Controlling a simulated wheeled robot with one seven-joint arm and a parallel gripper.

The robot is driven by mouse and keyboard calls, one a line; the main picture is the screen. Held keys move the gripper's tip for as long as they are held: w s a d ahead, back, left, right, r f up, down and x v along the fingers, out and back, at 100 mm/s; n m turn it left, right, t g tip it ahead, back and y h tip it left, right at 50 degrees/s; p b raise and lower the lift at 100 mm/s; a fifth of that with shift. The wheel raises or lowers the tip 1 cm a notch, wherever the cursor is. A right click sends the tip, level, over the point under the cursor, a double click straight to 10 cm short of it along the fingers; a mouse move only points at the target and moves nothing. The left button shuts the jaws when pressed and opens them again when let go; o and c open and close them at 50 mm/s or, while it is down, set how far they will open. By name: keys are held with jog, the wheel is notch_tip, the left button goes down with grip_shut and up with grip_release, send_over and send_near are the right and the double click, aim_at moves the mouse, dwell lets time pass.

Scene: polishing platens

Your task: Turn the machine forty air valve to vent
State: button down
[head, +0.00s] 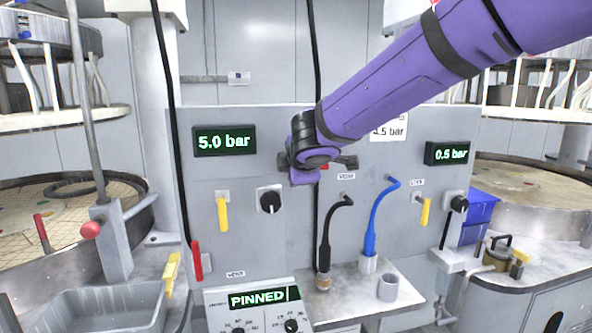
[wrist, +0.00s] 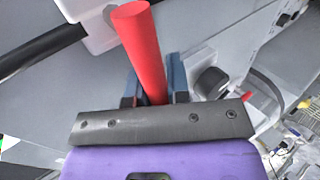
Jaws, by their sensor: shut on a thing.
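A red valve handle (wrist: 145,50) stands between the two blue fingers of my gripper (wrist: 154,85) in the wrist view. My gripper is shut on it. The handle comes from a white mount (wrist: 92,22) on the grey panel. In the head view my purple wrist sits in front of the upper middle of the panel and hides the gripper and most of the handle. Only a small bit of red (head: 324,167) shows beside the wrist. The handle's exact angle cannot be told, and I cannot read a machine number on this valve.
The panel carries yellow levers (head: 223,215) (head: 425,212), a black knob (head: 270,201) and readouts of 5.0 bar (head: 224,140) and 0.5 bar (head: 447,153). Black and blue hoses (head: 371,220) stand on the ledge below. A "PINNED" display (head: 258,299) is lower left.

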jog(key=c, duration=1.4)
grip_release()
jog(key=shift+o, duration=0.2)
jog(key=v, duration=1)
jog(key=shift+s+d+r, duration=0.15)
jog(key=shift+s+r, duration=0.05)
jog(key=shift+s, duration=0.15)
